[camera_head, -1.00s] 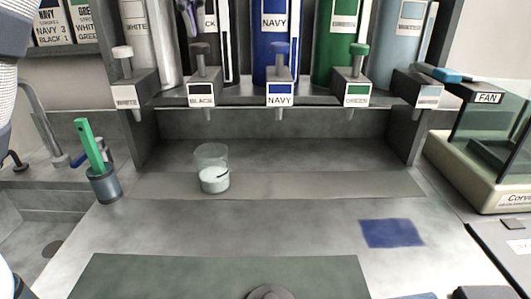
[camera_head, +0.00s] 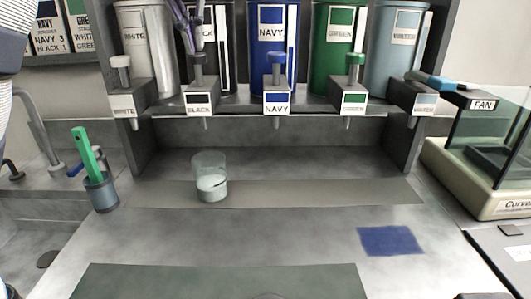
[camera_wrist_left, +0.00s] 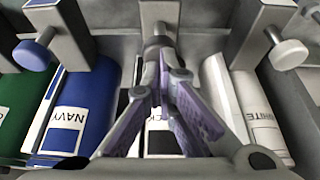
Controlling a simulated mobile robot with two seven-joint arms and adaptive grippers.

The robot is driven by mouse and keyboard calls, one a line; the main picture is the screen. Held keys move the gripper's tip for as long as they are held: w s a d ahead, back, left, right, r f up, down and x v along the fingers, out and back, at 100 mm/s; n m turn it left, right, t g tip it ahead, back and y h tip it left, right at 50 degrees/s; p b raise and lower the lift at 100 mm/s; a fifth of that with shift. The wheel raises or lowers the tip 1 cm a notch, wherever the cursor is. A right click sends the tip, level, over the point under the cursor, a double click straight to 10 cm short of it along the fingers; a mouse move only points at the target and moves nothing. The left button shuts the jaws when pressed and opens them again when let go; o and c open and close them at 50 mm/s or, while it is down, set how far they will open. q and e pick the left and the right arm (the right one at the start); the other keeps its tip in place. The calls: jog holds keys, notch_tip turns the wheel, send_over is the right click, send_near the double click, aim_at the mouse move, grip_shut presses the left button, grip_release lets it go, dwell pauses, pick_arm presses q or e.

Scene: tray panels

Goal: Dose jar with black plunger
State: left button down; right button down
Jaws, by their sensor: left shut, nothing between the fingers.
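The glass jar (camera_head: 211,180) stands upright on the grey strip under the black dispenser's nozzle. It holds white material with a small dark mark on top. The black plunger (camera_head: 198,74) is a grey knob on a stem above the BLACK label (camera_head: 200,110). My left gripper (camera_head: 194,42), with purple fingers, is shut and empty, its tips right at the plunger's top. In the left wrist view the shut fingers (camera_wrist_left: 160,68) point at the plunger (camera_wrist_left: 155,42) and partly hide it. I cannot tell whether they touch. My right gripper is not in view.
White (camera_head: 121,75), navy (camera_head: 277,68) and green (camera_head: 354,72) plungers stand in the same row. A cup with a green tool (camera_head: 102,195) is at left. A blue patch (camera_head: 390,240) lies right front. A glass-sided balance (camera_head: 490,160) stands at right. The middle counter is clear.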

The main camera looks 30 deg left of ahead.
pick_arm(q)
jog(key=shift+f, duration=1.45)
jog(key=shift+r, duration=2.05)
jog(key=shift+r, duration=3)
